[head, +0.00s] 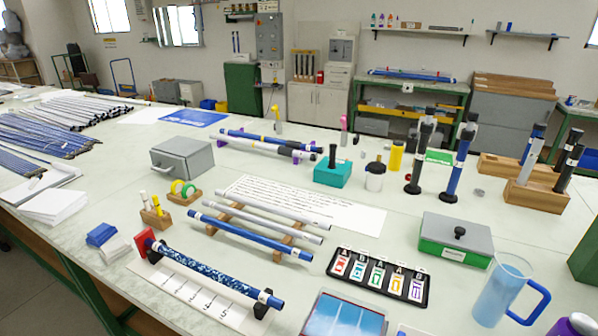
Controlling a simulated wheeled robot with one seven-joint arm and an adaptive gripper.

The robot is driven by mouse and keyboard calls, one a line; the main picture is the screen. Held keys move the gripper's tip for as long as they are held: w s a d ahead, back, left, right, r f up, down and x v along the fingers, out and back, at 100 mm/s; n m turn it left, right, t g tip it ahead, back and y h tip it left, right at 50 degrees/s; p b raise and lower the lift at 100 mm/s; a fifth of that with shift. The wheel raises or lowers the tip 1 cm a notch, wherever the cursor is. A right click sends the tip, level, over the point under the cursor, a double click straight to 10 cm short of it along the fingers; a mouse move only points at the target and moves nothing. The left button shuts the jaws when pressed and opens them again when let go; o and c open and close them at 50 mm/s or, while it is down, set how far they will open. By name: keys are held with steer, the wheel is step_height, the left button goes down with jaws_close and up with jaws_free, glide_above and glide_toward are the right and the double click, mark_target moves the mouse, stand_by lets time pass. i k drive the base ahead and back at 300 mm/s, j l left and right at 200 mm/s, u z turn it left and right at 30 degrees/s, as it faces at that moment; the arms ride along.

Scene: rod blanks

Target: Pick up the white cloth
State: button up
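A small white folded piece that looks like the white cloth (116,250) lies on the near left of the table in the head view. It is right in front of a blue folded cloth (101,235) and left of a red block (143,243). I cannot tell whether the white and blue pieces touch. My gripper is not in view.
A white stack, perhaps paper (55,208), lies to the left on the table (105,185). A rod on a stand (205,273), a wooden holder (156,216) and a grey box (182,158) stand nearby. The table's front left edge is close to the cloth.

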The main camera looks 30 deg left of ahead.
mark_target(115, 249)
steer(key=u, duration=2.25)
